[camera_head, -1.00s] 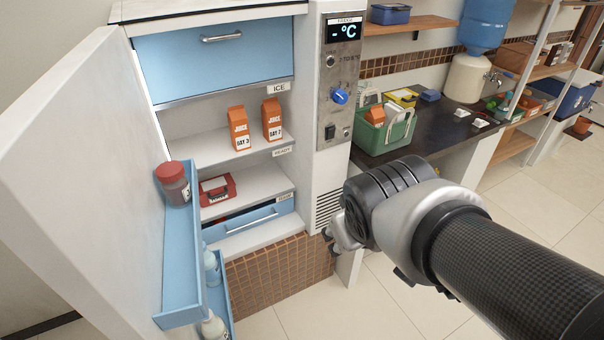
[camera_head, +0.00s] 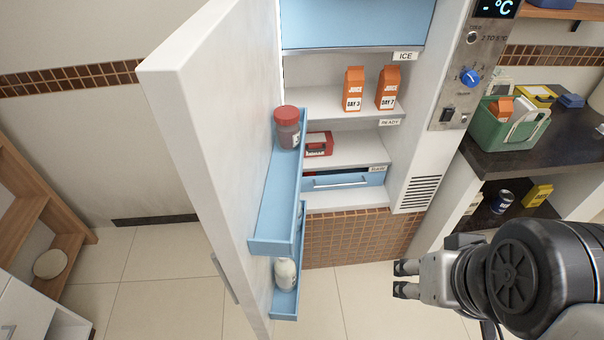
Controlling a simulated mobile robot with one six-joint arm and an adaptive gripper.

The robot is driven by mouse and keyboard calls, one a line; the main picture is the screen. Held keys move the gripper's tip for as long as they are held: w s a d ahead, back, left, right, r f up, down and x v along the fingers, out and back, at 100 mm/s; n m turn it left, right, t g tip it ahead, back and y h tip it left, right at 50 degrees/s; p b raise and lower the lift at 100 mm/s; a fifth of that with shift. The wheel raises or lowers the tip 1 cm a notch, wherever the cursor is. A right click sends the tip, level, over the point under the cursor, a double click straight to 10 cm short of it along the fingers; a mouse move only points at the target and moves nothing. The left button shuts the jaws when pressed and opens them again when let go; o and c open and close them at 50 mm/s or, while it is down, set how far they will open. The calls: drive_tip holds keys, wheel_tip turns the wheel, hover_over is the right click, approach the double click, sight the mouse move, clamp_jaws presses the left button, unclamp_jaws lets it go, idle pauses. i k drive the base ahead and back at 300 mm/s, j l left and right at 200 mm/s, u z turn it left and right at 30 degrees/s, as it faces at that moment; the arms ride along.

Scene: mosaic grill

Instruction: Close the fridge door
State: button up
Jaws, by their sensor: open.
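The fridge door (camera_head: 190,130) stands open, swung out to the left of the fridge. Its inner side carries blue shelves (camera_head: 262,215) with a red-lidded jar (camera_head: 287,128) and a white bottle (camera_head: 286,274). A grey handle (camera_head: 224,278) shows low on its outer face. The fridge (camera_head: 428,150) interior is exposed, with juice cartons and a red box on its shelves. My gripper (camera_head: 400,279) is open and empty, right of the door and in front of the fridge's lower part, fingers pointing left. It does not touch the door.
A dark counter (camera_head: 560,142) with a green crate (camera_head: 512,130) stands right of the fridge. A wooden shelf unit (camera_head: 30,205) is at the far left. Tiled floor (camera_head: 150,275) is clear left of the door, and between door and gripper.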

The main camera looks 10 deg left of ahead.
sight(210, 89)
drive_tip(key=k+j, duration=0.1)
drive_tip(key=j, duration=0.75)
drive_tip(key=k+j, duration=0.15)
drive_tip(key=j, duration=0.3)
drive_tip(key=k+j, duration=0.1)
drive_tip(key=j, duration=0.35)
drive_tip(key=i+l+z, duration=0.15)
drive_tip(key=z, duration=0.15)
drive_tip(key=i+l+z, duration=0.1)
drive_tip(key=z, duration=0.2)
